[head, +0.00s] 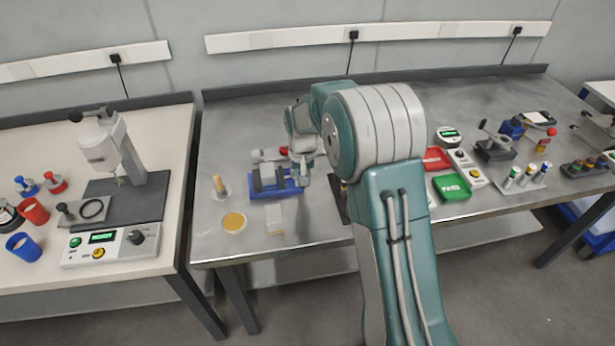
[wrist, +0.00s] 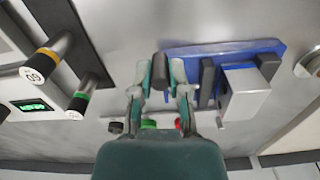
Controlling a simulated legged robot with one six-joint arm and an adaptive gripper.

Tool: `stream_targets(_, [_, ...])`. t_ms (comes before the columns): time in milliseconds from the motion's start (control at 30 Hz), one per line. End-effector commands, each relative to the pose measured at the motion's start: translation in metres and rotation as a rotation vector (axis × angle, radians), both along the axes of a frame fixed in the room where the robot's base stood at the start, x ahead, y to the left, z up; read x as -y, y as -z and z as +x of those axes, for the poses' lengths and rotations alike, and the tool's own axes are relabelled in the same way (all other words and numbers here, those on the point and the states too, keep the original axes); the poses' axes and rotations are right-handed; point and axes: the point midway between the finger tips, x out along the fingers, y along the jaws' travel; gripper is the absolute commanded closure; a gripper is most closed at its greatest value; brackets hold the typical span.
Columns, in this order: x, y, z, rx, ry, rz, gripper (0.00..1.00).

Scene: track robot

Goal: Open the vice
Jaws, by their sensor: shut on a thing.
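The vice (head: 277,191) has a blue base and stands on the metal bench, left of my arm in the head view. In the wrist view its blue base (wrist: 225,47) lies to the right, with a silver block (wrist: 246,93) between two dark jaws. My gripper (wrist: 161,75) is shut on a dark cylindrical vice handle (wrist: 160,66), at the left end of the vice. In the head view my gripper (head: 304,176) is at the vice's right end, and its fingertips are hard to make out there.
A yellow disc (head: 234,222), a pale block (head: 275,218) and a small peg stand (head: 220,187) are near the vice. Red (head: 436,158) and green (head: 451,187) trays lie to the right. A white bench with a press (head: 115,150) is at the left.

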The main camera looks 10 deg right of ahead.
Motion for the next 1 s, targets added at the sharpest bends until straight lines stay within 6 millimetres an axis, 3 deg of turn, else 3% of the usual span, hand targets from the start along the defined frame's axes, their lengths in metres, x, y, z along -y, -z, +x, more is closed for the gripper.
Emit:
stream_targets(400, [-0.013,0.002,-0.003,-0.004,0.21,-0.001,1.0])
stream_targets(1000, [-0.016,0.002,-0.003,-0.004,0.247,0.0,1.0])
